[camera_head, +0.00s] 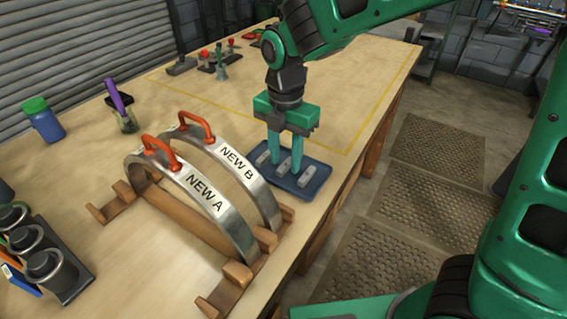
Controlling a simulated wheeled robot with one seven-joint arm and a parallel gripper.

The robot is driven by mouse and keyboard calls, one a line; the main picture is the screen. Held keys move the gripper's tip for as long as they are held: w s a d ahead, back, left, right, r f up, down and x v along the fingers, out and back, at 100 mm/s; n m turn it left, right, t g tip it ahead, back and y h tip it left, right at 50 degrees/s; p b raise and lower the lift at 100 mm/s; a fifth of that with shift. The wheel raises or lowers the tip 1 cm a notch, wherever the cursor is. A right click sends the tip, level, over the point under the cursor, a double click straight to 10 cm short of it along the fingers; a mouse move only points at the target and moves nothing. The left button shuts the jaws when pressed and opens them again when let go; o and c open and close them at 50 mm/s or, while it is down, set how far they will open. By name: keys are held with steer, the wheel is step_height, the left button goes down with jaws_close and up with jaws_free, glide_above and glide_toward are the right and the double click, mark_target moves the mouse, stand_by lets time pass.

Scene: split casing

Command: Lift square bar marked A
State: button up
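A dark blue tray (318,170) stands near the right edge of the workbench and carries small grey bars. One bar (262,158) is at the left, one (283,166) in the middle and one (307,177) at the right. Any marks on the bars are too small to read, so I cannot tell which is A. My green gripper (285,163) points down over the tray with its fingers apart. The fingertips are at the middle bar, one to each side in the picture; whether they touch it I cannot tell. The fingers partly hide the tray.
Two metal half rings, NEW A (205,188) and NEW B (238,160), with red handles stand on a wooden cradle left of the tray. The bench's far middle is clear.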

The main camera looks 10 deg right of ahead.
mark_target(285, 163)
jaws_close()
step_height(285, 163, up, 10)
stand_by(0.7)
